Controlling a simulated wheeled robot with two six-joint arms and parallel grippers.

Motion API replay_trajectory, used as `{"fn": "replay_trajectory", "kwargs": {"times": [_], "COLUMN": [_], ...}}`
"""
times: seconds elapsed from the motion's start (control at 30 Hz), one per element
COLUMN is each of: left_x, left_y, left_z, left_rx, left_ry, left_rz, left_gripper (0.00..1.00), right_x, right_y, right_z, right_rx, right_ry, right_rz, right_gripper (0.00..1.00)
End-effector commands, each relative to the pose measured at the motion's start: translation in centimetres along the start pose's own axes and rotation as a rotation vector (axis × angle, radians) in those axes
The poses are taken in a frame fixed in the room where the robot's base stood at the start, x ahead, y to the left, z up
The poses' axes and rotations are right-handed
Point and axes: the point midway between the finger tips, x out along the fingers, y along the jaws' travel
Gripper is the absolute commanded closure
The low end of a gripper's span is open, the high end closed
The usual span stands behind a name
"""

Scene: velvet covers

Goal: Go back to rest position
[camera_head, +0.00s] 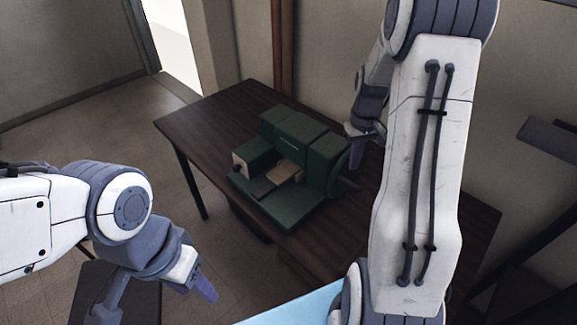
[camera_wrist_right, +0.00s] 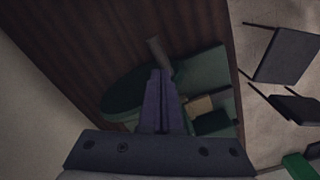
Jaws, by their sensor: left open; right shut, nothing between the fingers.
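My left gripper (camera_head: 203,289) is at the lower left in the head view, open and empty, low and clear of the table. My right arm reaches up and over the table. My right gripper (camera_head: 359,134) is beside the right end of a dark green machine (camera_head: 288,134), partly hidden behind the arm. In the right wrist view, my right gripper's fingers (camera_wrist_right: 158,78) are together with nothing between them, in front of the green machine (camera_wrist_right: 205,65). I cannot tell whether they touch it.
The machine stands on a dark wooden table (camera_head: 200,112). A light blue surface (camera_head: 290,305) is at the bottom of the head view. A wall is behind the table. Dark chairs (camera_wrist_right: 287,55) stand past the table edge. Floor is open at the left.

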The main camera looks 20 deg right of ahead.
Motion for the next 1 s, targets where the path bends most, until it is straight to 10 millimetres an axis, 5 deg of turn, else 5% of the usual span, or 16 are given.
{"fn": "replay_trajectory", "kwargs": {"times": [0.27,0.37,0.47,0.6,0.7,0.83,1.0], "left_x": [0.2,0.9,2.0,3.9,5.1,6.5,7.6], "left_y": [0.0,-0.1,-0.1,-0.3,-0.4,-0.5,-0.6], "left_z": [0.0,0.1,0.1,0.2,0.3,0.3,0.4], "left_rx": [0.007,0.006,0.005,0.004,0.003,0.002,0.001], "left_ry": [0.000,0.000,0.000,0.000,0.000,0.000,0.000], "left_rz": [0.000,0.000,0.000,0.000,0.000,0.000,0.000], "left_gripper": [0.50,0.50,0.50,0.50,0.50,0.50,0.50], "right_x": [0.0,-0.5,-1.2,-2.0,-2.1,-1.7,-0.8], "right_y": [-0.7,-4.1,-10.1,-19.5,-24.7,-29.0,-30.9], "right_z": [-0.1,-0.1,0.8,5.1,9.7,16.2,22.7], "right_rx": [-0.011,-0.062,-0.156,-0.318,-0.432,-0.575,-0.708], "right_ry": [0.001,0.008,0.017,0.030,0.033,0.035,0.028], "right_rz": [0.000,-0.002,-0.009,-0.024,-0.040,-0.060,-0.080], "right_gripper": [1.00,1.00,1.00,1.00,1.00,1.00,1.00]}}
